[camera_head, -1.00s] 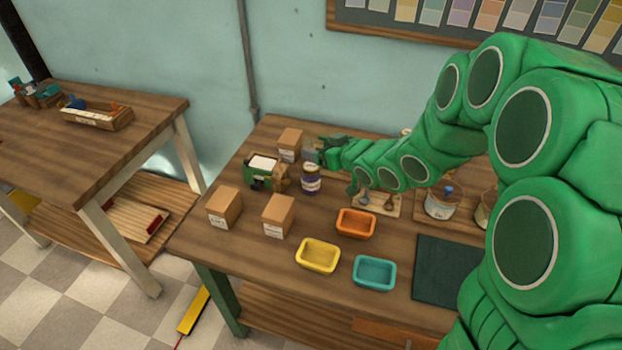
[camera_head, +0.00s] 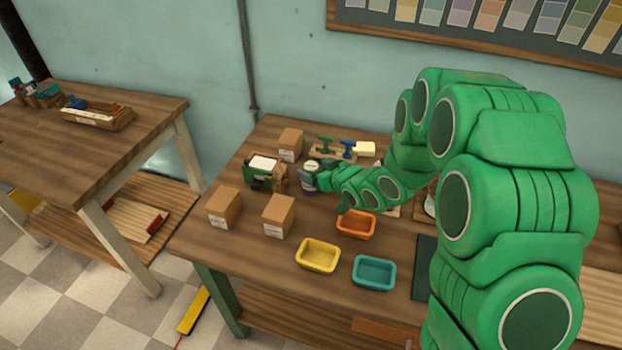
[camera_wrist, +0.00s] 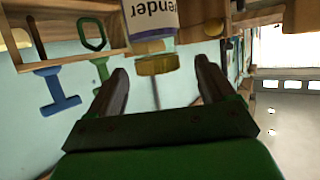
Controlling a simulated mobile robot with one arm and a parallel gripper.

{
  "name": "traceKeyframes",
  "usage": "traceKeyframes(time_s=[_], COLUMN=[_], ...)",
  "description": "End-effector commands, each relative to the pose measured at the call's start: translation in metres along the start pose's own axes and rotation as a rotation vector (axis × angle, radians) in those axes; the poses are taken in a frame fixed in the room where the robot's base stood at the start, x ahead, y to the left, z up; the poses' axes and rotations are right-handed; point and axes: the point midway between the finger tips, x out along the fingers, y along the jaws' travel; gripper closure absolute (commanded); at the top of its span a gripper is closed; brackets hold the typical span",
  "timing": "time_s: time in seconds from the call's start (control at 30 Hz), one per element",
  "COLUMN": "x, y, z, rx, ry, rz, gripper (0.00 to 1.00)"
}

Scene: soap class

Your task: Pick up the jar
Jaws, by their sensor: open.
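The jar (camera_head: 309,189) stands upright on the workbench. I cannot tell whether a finger touches the jar.
A green device (camera_head: 258,178) stands close left of the jar. Cardboard boxes (camera_head: 290,144) stand behind and in front-left. Orange (camera_head: 356,223), yellow (camera_head: 318,256) and teal (camera_head: 375,272) trays lie in front. Green and blue-handled tools (camera_head: 347,149) stand behind.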

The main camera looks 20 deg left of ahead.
Motion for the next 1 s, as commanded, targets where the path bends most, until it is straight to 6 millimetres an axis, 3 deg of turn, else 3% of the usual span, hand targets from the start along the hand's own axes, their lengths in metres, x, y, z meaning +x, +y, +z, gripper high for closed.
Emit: traceKeyframes(time_s=[0.5, 0.77, 1.0], x=[0.047, 0.049, 0.049], y=[0.002, 0.002, 0.002], z=[0.003, 0.003, 0.003], rx=[0.000, 0.000, 0.000], ry=[0.001, 0.000, 0.000], rz=[0.000, 0.000, 0.000], gripper=[0.17, 0.17, 0.51])
